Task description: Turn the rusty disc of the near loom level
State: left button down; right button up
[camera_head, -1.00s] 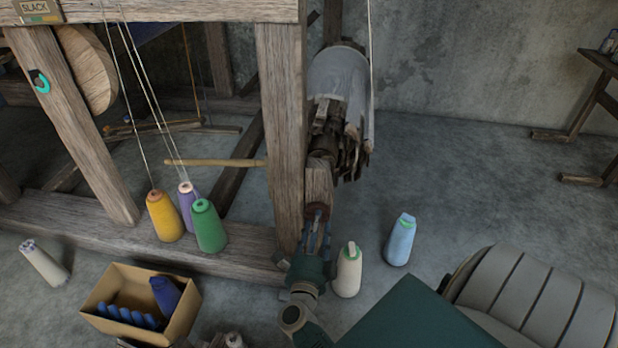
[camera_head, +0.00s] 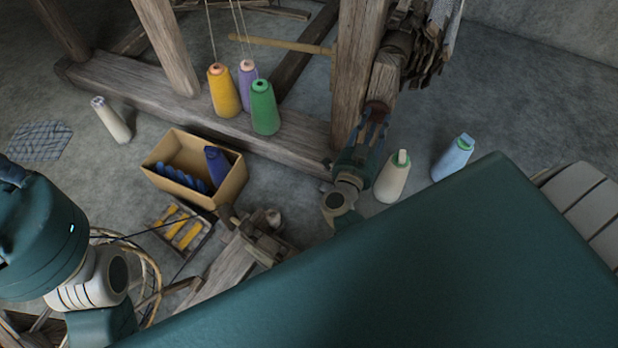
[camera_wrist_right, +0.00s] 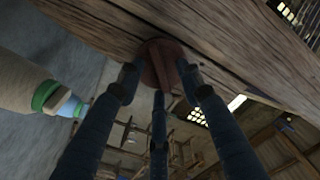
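The rusty disc (camera_head: 378,108) is on the lower end of a wooden beam beside the near loom's front post (camera_head: 352,85). In the right wrist view the round, red-brown disc (camera_wrist_right: 160,62) lies against grained wood. My right gripper (camera_head: 376,124) is at the disc. Its fingers (camera_wrist_right: 158,80) reach to the disc's edges from both sides, with a third below, and look closed on it. They hide part of its rim; I cannot tell its exact tilt. At the left edge, part of my left gripper (camera_head: 12,172) seems to show, cut off by the frame.
Yellow (camera_head: 223,90), purple (camera_head: 247,82) and green (camera_head: 264,106) cones stand on the loom's base beam. A cardboard box (camera_head: 232,187) and a wooden stand (camera_head: 228,275) are nearer.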

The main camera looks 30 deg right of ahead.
jog(key=shift+f+n+b, duration=0.15)
jog(key=shift+n+b, duration=0.15)
jog(key=shift+n, duration=0.3)
jog(key=n+b, duration=0.5)
jog(key=b, duration=0.5)
jog(key=shift+w+a, duration=0.1)
jog(key=shift+w, duration=0.05)
jog(key=shift+s+a+r+p, duration=0.3)
jog(key=shift+a+r+p, duration=0.1)
jog(key=shift+p, duration=0.35)
jog(key=p+v, duration=0.5)
jog(key=v, duration=0.5)
jog(key=w+a+r+n+t+y+p, duration=0.5)
jog(key=a+r+n+y+p, duration=0.5)
jog(key=p, duration=1.2)
jog(key=s+a+f+n+g+y+p, duration=0.2)
jog(key=s+a+f+g+y+p, duration=0.2)
jog(key=s+p, duration=0.7)
jog(key=a+g+y+p, duration=0.1)
jog(key=a+g+p, duration=0.1)
jog(key=p, duration=0.7)
jog(key=shift+s+a+n+p, duration=0.25)
jog(key=shift+a+n+p, duration=0.05)
jog(key=shift+a, duration=0.35)
